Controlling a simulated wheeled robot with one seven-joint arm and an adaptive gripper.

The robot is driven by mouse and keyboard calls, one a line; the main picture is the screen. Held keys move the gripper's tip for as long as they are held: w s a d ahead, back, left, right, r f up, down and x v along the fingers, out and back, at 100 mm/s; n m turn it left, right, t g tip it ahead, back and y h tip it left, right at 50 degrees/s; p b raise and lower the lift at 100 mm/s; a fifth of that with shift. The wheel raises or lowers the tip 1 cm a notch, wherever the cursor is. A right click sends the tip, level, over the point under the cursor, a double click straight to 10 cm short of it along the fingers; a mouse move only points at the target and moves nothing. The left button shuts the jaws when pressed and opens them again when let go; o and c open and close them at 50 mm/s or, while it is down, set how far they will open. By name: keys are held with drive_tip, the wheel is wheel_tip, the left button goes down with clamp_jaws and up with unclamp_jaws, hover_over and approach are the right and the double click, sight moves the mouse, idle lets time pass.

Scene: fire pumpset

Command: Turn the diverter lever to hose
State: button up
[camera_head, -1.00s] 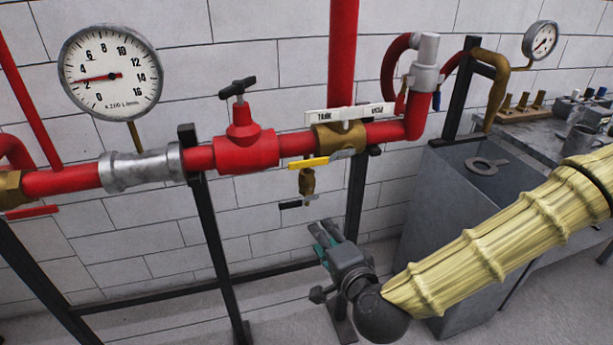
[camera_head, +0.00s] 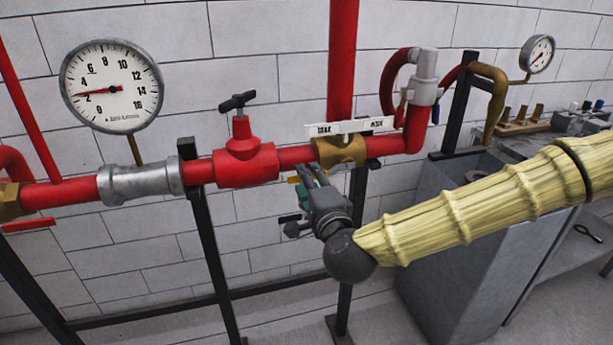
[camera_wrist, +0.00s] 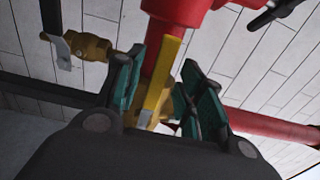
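The brass diverter valve (camera_head: 340,151) sits in the red pipe under a white plate (camera_head: 350,127) whose blurred labels seem to read TANK on the left and HOSE on the right. My gripper (camera_head: 308,172) is in front of and just below the valve, hiding most of the yellow diverter lever. A bit of yellow (camera_head: 294,179) shows left of the fingers. In the wrist view, the yellow lever (camera_wrist: 160,85) lies between the teal-padded fingers of my gripper (camera_wrist: 163,88). The fingers are apart on either side of it; firm contact is not visible.
A red valve with a black handle (camera_head: 238,101) is left of the diverter. A small brass valve (camera_wrist: 92,46) hangs close to the fingers in the wrist view. Black frame posts stand below the pipe. A grey tank (camera_head: 450,240) stands at right under my arm.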

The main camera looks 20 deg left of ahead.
drive_tip(key=shift+x, duration=0.95)
clamp_jaws()
